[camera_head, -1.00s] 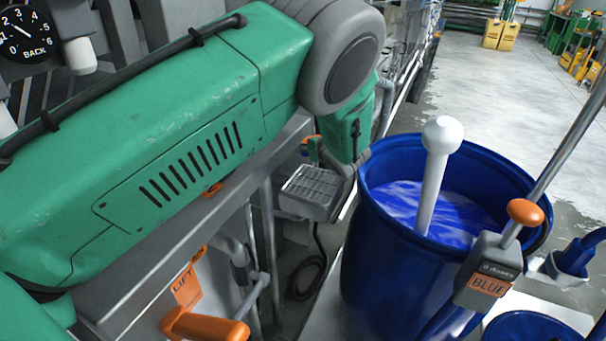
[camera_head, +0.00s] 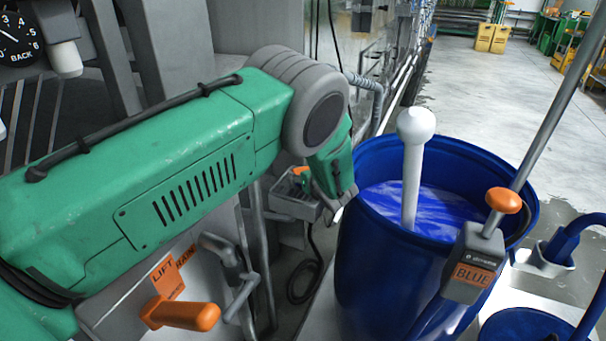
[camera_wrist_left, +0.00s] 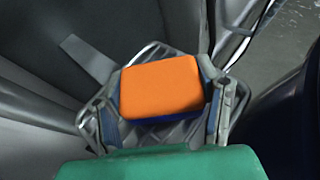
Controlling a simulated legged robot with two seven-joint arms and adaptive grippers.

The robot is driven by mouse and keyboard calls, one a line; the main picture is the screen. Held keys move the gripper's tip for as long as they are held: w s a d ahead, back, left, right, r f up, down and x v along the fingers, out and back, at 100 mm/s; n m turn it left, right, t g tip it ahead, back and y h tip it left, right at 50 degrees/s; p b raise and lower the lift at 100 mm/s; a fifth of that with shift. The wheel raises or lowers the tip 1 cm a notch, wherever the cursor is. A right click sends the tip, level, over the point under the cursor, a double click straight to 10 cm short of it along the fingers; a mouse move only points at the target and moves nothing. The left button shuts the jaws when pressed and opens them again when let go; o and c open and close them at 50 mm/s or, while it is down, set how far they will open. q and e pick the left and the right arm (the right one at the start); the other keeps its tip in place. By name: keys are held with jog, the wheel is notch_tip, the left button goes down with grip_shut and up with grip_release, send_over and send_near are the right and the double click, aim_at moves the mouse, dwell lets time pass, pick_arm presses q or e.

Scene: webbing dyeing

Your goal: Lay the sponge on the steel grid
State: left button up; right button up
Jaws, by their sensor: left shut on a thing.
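The sponge, orange on top and blue below, is held in my left gripper (camera_wrist_left: 163,92). In the left wrist view the orange face of the sponge (camera_wrist_left: 160,84) is between the fingers, and the blue part shows only as a thin strip. In the head view a small orange piece of the sponge (camera_head: 300,170) shows beside my green wrist. The steel grid (camera_head: 288,207) is a small grey tray-like piece at the machine's side, partly covered by my gripper and sponge. In the wrist view a metal frame lies behind the sponge; I cannot tell whether they touch. My right gripper is not in view.
A blue barrel (camera_head: 400,270) of blue liquid stands right of the grid, with a white round-topped rod (camera_head: 412,160) rising from it. A dosing handle labelled BLUE (camera_head: 475,265) is in front. An orange lift-drain handle (camera_head: 182,314) sticks out below my arm. Open floor lies beyond.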

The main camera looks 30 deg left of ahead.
pick_arm(q)
jog(key=shift+d+f, duration=0.15)
jog(key=o, duration=1.1)
jog(key=shift+a+f, duration=0.1)
jog(key=shift+a, duration=0.25)
jog(key=shift+s+a+f, duration=0.1)
jog(key=shift+a+f, duration=0.1)
jog(key=shift+a, duration=0.6)
jog(key=shift+d, duration=0.55)
jog(key=shift+d+r, duration=0.15)
jog(key=shift+r, duration=0.05)
jog(key=shift+d+r, duration=0.1)
jog(key=shift+r, duration=0.25)
jog(key=p+v, duration=0.1)
jog(key=v, duration=0.9)
jog(key=shift+s+d+r+p, duration=0.1)
jog(key=shift+s+r+p, duration=0.1)
jog(key=shift+p, duration=0.1)
jog(key=shift+s+d+r, duration=0.1)
jog(key=shift+s+d, duration=0.15)
jog(key=shift+d, duration=0.1)
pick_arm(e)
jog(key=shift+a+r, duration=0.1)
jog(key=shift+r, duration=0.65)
pick_arm(q)
jog(key=shift+a, duration=0.1)
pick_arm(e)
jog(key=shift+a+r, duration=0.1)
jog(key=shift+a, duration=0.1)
